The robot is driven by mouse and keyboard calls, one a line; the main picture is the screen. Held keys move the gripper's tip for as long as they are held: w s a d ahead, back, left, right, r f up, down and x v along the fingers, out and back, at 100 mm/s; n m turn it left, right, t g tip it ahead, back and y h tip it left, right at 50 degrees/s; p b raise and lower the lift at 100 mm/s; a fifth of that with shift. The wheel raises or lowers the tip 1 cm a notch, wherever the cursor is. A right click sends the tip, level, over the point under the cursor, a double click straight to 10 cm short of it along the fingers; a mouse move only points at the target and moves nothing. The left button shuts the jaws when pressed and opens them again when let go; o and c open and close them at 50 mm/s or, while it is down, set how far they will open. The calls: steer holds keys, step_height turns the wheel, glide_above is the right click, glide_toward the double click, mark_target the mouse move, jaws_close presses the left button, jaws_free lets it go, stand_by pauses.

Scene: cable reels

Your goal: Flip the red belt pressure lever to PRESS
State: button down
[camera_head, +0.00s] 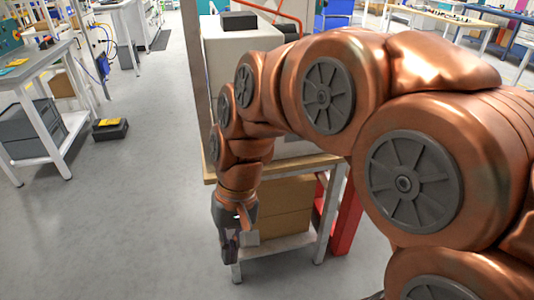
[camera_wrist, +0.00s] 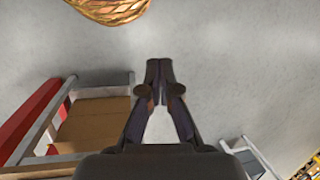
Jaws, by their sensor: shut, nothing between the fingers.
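I cannot pick out a red belt pressure lever for certain in either view. A pale boxy machine (camera_head: 226,60) stands on a wood-topped bench (camera_head: 209,174), and my arm hides much of it. A thin orange-red bent tube (camera_head: 290,18) shows above the machine; I cannot tell what it belongs to. My gripper (camera_head: 230,250) hangs pointing down in front of the bench, below its top. In the wrist view my gripper (camera_wrist: 159,72) has its fingertips together, with nothing between them and grey floor beyond.
Cardboard boxes (camera_head: 288,222) sit on the bench's lower shelf; they also show in the wrist view (camera_wrist: 95,120). A red upright part (camera_head: 346,215) is beside the bench. A workbench (camera_head: 35,76) with grey bins stands at left. The floor (camera_head: 130,210) between is clear.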

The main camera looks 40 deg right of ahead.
steer(key=w+d+m+t+y+b, duration=0.35)
steer(key=w+d, duration=0.35)
steer(key=w, duration=0.3)
steer(key=w+d+m+t+y+b, duration=0.25)
steer(key=w+d+m, duration=0.25)
steer(key=w+d, duration=0.3)
steer(key=w+d+f+m+t+h+b, duration=0.1)
steer(key=d+m+t+b, duration=0.1)
steer(key=d, duration=1)
steer(key=w+d+f+m+t+b, duration=0.1)
steer(key=d+m+t+b, duration=0.2)
steer(key=d, duration=0.8)
steer(key=shift+w+d+f+m+h, duration=0.15)
steer(key=shift+w+d+m+h, duration=0.2)
steer(key=shift+m, duration=0.5)
steer(key=shift+f, duration=0.1)
steer(key=x, duration=0.9)
steer(key=shift+w, duration=0.15)
steer(key=shift+w+a+r, duration=0.1)
steer(key=shift+a+r, duration=0.2)
steer(key=shift+a, duration=0.4)
steer(key=shift+a+r, duration=0.25)
steer(key=shift+a, duration=0.4)
steer(key=shift+w+a+r, duration=0.1)
steer(key=shift+a+r, duration=0.2)
steer(key=shift+a, duration=0.4)
